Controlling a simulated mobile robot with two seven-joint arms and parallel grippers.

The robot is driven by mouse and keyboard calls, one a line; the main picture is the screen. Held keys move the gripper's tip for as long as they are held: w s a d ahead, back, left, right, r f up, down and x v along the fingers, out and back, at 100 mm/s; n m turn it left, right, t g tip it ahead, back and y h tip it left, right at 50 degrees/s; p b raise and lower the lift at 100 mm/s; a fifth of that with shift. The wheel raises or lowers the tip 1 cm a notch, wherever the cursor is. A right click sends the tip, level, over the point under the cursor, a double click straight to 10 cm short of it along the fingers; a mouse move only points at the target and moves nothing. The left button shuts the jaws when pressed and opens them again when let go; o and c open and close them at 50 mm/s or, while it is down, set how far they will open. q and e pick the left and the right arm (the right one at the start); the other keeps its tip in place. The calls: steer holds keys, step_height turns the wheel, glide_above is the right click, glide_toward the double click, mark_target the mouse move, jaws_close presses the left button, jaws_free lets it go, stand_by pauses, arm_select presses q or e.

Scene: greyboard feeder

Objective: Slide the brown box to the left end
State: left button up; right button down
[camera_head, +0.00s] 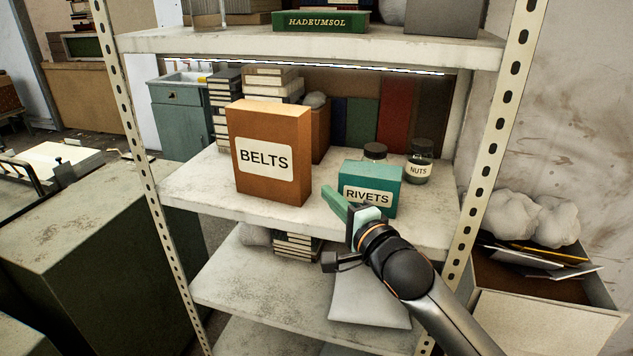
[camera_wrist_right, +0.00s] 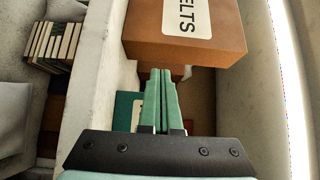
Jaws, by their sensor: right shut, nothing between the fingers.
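The brown box (camera_head: 270,153) labelled BELTS stands upright on the middle shelf (camera_head: 190,187), left of centre and near the front edge. In the right wrist view the brown box (camera_wrist_right: 185,45) fills the upper middle, just beyond the fingertips. My right gripper (camera_head: 328,195) has green fingers and is at the shelf's front, to the right of the brown box and in front of the teal RIVETS box (camera_head: 385,178). Its fingers (camera_wrist_right: 160,75) are shut together with nothing between them. They look close to the brown box but apart from it. My left gripper is not in view.
A NUTS jar (camera_head: 419,163) and another dark-lidded jar (camera_head: 375,152) stand behind the teal box. Books (camera_head: 395,110) line the back. Perforated posts (camera_head: 150,200) bound the shelf at both ends. The shelf left of the brown box is clear at the front.

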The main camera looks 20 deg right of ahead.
mark_target(308, 174)
steer(key=shift+w+a, duration=0.2)
steer(key=shift+w, duration=0.7)
steer(key=shift+w+a, duration=0.15)
steer(key=shift+w, duration=0.8)
steer(key=shift+w+a, duration=0.2)
steer(key=shift+w, duration=0.7)
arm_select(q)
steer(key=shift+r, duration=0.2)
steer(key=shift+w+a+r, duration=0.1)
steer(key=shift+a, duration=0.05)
arm_select(e)
steer(key=shift+w, duration=0.1)
